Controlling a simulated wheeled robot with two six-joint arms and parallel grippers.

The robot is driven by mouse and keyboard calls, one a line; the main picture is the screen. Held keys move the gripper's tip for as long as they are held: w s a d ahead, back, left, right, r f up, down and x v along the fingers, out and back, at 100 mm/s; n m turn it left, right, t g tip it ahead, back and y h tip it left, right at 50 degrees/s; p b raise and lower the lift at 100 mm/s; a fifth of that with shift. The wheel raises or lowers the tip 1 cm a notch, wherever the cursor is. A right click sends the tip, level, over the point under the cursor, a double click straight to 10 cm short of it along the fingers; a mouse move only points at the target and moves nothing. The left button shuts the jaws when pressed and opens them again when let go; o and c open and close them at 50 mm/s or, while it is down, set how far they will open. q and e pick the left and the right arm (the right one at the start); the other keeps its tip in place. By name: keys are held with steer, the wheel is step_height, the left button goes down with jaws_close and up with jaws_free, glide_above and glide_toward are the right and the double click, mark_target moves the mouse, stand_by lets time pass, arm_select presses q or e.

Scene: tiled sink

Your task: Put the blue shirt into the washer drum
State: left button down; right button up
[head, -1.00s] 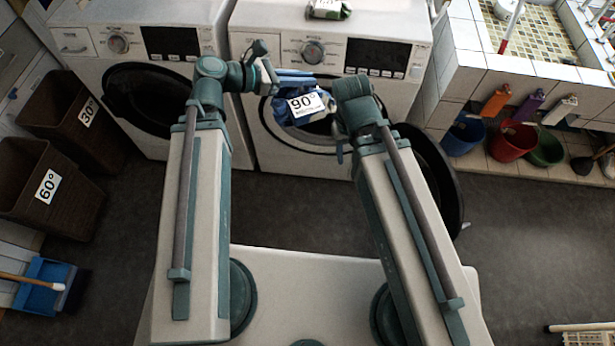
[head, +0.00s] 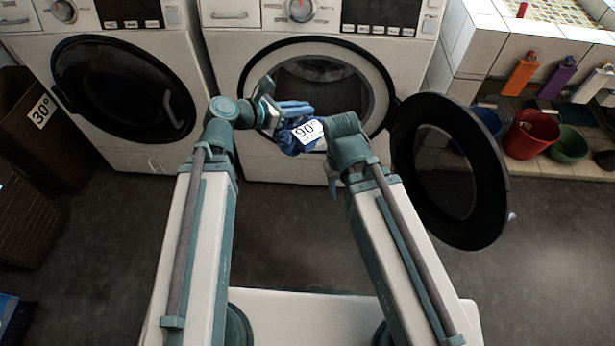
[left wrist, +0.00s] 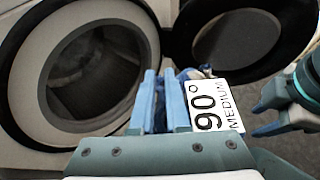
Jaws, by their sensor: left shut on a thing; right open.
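The blue shirt (head: 287,138) hangs bunched from my left gripper (head: 299,107), with a white 90° tag on it. The left wrist view shows my left gripper's fingers (left wrist: 161,82) shut on the shirt, partly hidden behind the tag. The washer drum (head: 318,82) is empty as far as visible, its round opening just beyond my left gripper; it also shows in the left wrist view (left wrist: 85,68). The shirt is outside, in front of the opening's lower edge. My right gripper (left wrist: 263,108) is open and empty close to the right of the tag; my arm mostly hides it in the head view.
The washer's dark round door (head: 405,165) stands open on the right. A second washer with a shut door (head: 115,85) is at left. Brown hampers (head: 35,120) stand far left. A red bucket (head: 530,133) and other tubs stand at right. Grey floor is clear between.

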arm_select(q)
step_height(320, 180, down, 27)
steer(key=w+d+n+t+y+b, duration=0.1)
steer(key=w+n+t+b, duration=0.1)
steer(key=b, duration=2.3)
steer(key=shift+w+d, duration=0.2)
steer(key=shift+w, duration=0.25)
arm_select(e)
step_height(320, 180, down, 28)
steer(key=shift+r, duration=0.15)
arm_select(q)
steer(key=shift+y, duration=0.3)
